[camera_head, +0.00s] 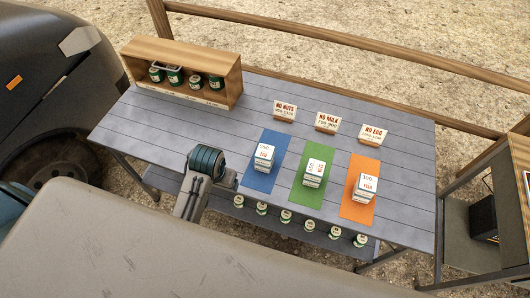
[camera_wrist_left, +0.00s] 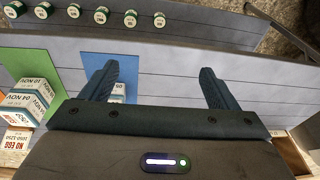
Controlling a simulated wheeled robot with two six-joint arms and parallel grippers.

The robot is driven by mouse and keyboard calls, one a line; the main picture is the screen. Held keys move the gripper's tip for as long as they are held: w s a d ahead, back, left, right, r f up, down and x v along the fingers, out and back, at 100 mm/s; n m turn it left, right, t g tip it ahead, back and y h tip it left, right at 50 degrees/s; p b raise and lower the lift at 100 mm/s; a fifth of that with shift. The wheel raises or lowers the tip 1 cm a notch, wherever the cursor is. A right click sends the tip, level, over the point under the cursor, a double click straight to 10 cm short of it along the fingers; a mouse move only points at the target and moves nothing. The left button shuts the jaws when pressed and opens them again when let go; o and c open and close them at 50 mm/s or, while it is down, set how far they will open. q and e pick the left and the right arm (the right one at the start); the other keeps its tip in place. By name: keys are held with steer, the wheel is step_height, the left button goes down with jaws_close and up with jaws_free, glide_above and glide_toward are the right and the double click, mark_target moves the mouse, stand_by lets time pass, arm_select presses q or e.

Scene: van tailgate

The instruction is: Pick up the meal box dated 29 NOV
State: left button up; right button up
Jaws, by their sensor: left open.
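Small white meal boxes stand in stacks on three mats on the grey table: one on the blue mat (camera_head: 264,155), one on the green mat (camera_head: 314,172) and one on the orange mat (camera_head: 366,187). Their dates are too small to read in the head view. In the left wrist view, boxes on the green mat (camera_wrist_left: 31,101) show dates that seem to read 10 NOV and 04 NOV. A box on the blue mat (camera_wrist_left: 118,90) is mostly hidden by my gripper. I cannot make out 29 NOV anywhere. My left gripper (camera_wrist_left: 154,72) is open and empty, left of the blue mat in the head view.
Cards reading NO NUTS (camera_head: 284,109), NO MILK (camera_head: 327,122) and NO EGG (camera_head: 372,134) stand behind the mats. A wooden shelf box (camera_head: 184,70) with green tins is at the back left. Several small tins (camera_head: 286,216) line a lower ledge in front.

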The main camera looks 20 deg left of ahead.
arm_select(q)
steer(key=g, duration=0.2)
glide_toward(265, 151)
steer(key=shift+w+a+h, duration=0.4)
steer(key=shift+w+a, duration=0.05)
step_height(265, 151, down, 5)
steer(key=shift+s+f+p, duration=0.1)
steer(key=shift+p, duration=0.75)
steer(key=f+p, duration=0.1)
steer(key=f, duration=0.2)
steer(key=f+p, duration=0.1)
steer(key=shift+s+d+f+p, duration=0.1)
steer(key=shift+s+f+p, duration=0.2)
steer(key=shift+s+f, duration=0.1)
steer(key=shift+f, duration=0.35)
steer(key=shift+c, duration=0.2)
steer(key=c, duration=1.1)
